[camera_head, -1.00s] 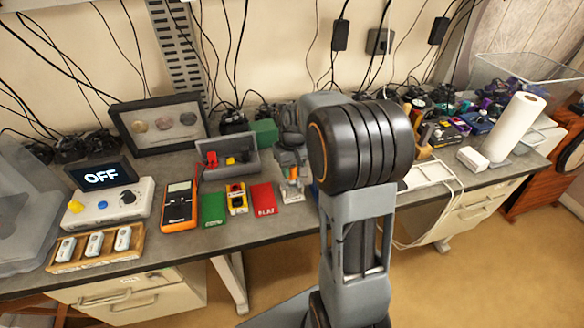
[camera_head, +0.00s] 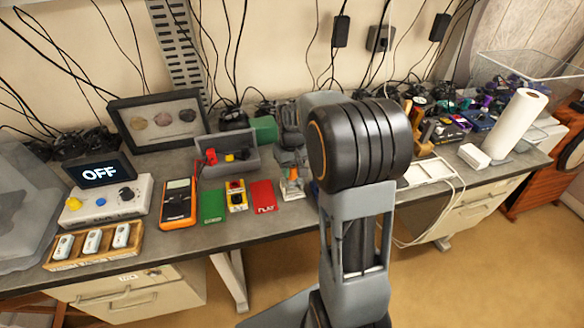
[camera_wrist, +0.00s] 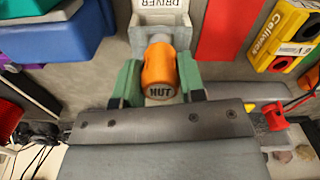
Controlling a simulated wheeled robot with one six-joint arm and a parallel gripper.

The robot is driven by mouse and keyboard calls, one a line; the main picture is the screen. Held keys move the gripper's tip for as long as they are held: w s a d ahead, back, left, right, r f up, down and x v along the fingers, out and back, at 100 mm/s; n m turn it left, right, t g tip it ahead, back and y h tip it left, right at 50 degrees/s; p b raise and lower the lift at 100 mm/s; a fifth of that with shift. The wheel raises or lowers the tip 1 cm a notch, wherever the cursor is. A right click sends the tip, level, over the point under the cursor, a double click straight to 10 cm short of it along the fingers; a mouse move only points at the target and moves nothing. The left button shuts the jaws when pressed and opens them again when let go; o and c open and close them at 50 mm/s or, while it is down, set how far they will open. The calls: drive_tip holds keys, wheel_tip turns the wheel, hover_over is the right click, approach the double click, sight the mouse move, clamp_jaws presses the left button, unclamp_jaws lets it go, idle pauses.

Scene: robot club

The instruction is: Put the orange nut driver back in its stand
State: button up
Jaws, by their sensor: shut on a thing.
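The orange nut driver (camera_wrist: 159,68) shows its handle end, marked NUT, in the wrist view. My gripper (camera_wrist: 158,82) has its green fingers on either side of this handle and is shut on it. The light grey stand (camera_wrist: 178,19) with a white DRIVER label is right against the handle at the top of that view. In the head view the orange handle (camera_head: 293,174) is small, at the stand (camera_head: 292,190) near the bench's front. The driver's shaft is hidden, so I cannot tell how deep it sits in the stand.
A red card (camera_head: 264,196), a yellow box (camera_head: 236,196) and a green card (camera_head: 213,206) lie left of the stand. A grey bin (camera_head: 215,170) is behind them. In the wrist view, a blue box (camera_wrist: 62,42) is close on the left.

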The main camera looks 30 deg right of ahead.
drive_tip(key=shift+f+b, duration=0.35)
drive_tip(key=shift+f, duration=0.2)
idle(0.5)
drive_tip(key=shift+s+f, duration=0.1)
drive_tip(key=shift+f, duration=0.25)
idle(1.3)
drive_tip(key=o, duration=0.7)
drive_tip(key=shift+o, duration=0.3)
drive_tip(key=shift+r, duration=0.1)
drive_tip(key=shift+r, duration=0.1)
drive_tip(key=shift+r+p, duration=2.15)
drive_tip(key=shift+r, duration=0.55)
drive_tip(key=shift+o, duration=0.2)
